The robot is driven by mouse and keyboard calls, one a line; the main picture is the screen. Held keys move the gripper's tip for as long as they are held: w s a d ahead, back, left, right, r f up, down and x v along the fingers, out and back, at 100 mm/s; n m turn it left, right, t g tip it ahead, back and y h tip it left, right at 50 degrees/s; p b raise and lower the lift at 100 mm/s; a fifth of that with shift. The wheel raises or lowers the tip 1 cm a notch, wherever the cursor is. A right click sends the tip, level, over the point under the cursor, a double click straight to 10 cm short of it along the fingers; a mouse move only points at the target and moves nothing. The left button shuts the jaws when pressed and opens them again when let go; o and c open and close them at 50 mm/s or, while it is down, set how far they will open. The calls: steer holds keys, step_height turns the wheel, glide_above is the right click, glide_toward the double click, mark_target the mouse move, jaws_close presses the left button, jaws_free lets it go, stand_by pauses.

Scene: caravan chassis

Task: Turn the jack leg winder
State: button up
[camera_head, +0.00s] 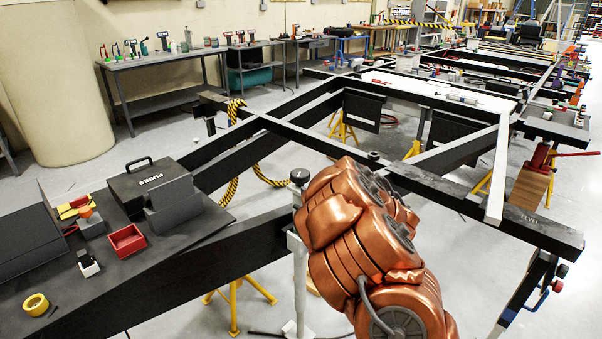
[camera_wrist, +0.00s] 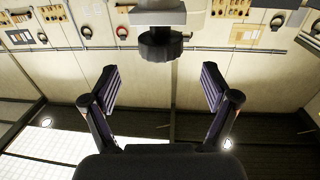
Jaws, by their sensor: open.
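The jack leg (camera_head: 300,262) is a pale grey upright post at the corner of the black frame, with a dark round winder knob (camera_head: 299,176) on top. In the wrist view the dark ridged winder knob (camera_wrist: 160,44) hangs under a light grey block at the top centre, with a small handle stub on its right. My gripper (camera_wrist: 158,88) is open and empty. Its two ridged fingers stand wide apart, lower in the picture than the knob and on either side of its line. The knob is not between the fingertips. In the head view my copper arm hides the gripper.
The black chassis frame (camera_head: 428,185) runs across the room on yellow stands (camera_head: 235,305). A black fuses case (camera_head: 150,188), a red tray (camera_head: 127,240) and a yellow tape roll (camera_head: 36,304) sit on the left deck. A workbench (camera_head: 165,62) stands behind.

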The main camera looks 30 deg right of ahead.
mark_target(303, 180)
steer(key=shift+w+a+p, duration=0.2)
steer(key=shift+w+p, duration=0.05)
steer(key=shift+w, duration=1.05)
steer(key=shift+w+a+p, duration=0.2)
steer(key=shift+w, duration=1.05)
steer(key=shift+w+a+p, duration=0.2)
steer(key=shift+w+p, duration=0.05)
steer(key=shift+w, duration=1.05)
steer(key=shift+c, duration=0.3)
steer(key=c, duration=1.1)
steer(key=shift+m+h+b, duration=0.7)
steer(key=shift+h+b, duration=0.25)
steer(key=shift+h, duration=0.35)
steer(key=m+h+b, duration=0.1)
steer(key=h+b, duration=0.1)
steer(key=shift+m+h+b, duration=0.3)
steer(key=shift+m+b, duration=0.05)
steer(key=shift+m, duration=0.05)
steer(key=m+h+b, duration=0.1)
steer(key=h+b, duration=0.1)
steer(key=b, duration=0.1)
steer(key=shift+r+m, duration=0.1)
steer(key=shift+m, duration=0.2)
